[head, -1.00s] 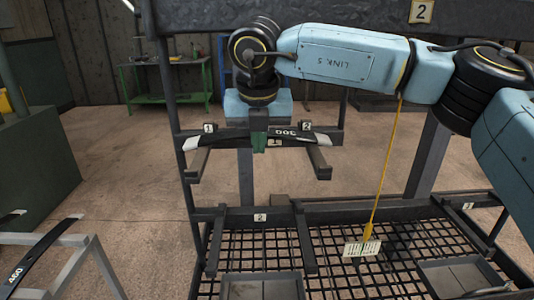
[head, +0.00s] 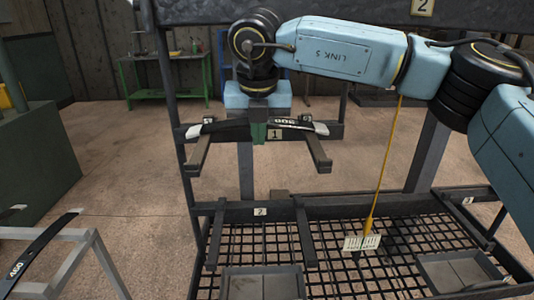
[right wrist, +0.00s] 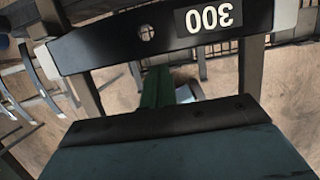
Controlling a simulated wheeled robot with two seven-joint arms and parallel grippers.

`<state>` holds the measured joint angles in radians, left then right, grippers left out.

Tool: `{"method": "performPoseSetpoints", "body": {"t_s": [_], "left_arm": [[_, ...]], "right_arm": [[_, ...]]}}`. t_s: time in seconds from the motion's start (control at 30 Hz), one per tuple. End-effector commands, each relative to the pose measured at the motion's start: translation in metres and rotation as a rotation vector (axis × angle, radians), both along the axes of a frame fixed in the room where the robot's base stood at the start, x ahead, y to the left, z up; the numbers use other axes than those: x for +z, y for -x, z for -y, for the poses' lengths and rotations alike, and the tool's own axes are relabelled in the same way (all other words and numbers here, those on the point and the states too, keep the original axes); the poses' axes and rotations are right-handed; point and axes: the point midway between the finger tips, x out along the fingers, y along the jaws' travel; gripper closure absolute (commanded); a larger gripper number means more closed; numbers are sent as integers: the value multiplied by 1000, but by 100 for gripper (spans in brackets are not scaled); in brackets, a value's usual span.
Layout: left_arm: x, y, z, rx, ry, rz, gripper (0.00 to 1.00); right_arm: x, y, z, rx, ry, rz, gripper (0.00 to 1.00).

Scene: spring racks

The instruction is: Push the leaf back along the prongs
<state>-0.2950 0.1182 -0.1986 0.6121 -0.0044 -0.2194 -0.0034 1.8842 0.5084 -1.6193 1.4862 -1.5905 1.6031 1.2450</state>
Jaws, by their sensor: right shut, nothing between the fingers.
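The leaf is a dark, slightly curved bar with pale ends, marked 300 (head: 290,122). It lies across the two prongs of the upper rack, the left prong (head: 203,153) and the right prong (head: 318,153), near the rear crossbar. It also fills the upper part of the right wrist view (right wrist: 110,45), its number upside down. My right gripper (head: 259,132) points down at the leaf's near side, between the prongs. Its green fingers (right wrist: 157,88) are shut and empty, close against the leaf's edge; exact contact is hard to tell. My left gripper is out of view.
Below is a mesh shelf with grey trays (head: 262,284) and lower prongs (head: 305,238). Another leaf, marked 460 (head: 40,247), lies on a grey stand at the left. A green bench stands behind.

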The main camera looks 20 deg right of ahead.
Motion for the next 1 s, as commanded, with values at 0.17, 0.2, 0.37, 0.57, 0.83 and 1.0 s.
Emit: {"method": "performPoseSetpoints", "body": {"t_s": [0.17, 0.2, 0.37, 0.57, 0.83, 1.0], "left_arm": [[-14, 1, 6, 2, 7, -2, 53], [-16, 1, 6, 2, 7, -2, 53], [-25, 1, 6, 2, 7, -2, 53], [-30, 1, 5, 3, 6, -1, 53], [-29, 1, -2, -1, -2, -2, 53], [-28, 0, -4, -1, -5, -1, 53]], "right_arm": [[-2, 15, -4, 2, 1, 3, 100], [-2, 17, -5, 1, 1, 2, 100], [-2, 30, -9, 1, -1, 2, 100], [-1, 40, -11, 0, 1, 1, 100], [0, 41, -11, -1, 1, 1, 100], [1, 41, -11, 0, 1, 1, 100]]}}
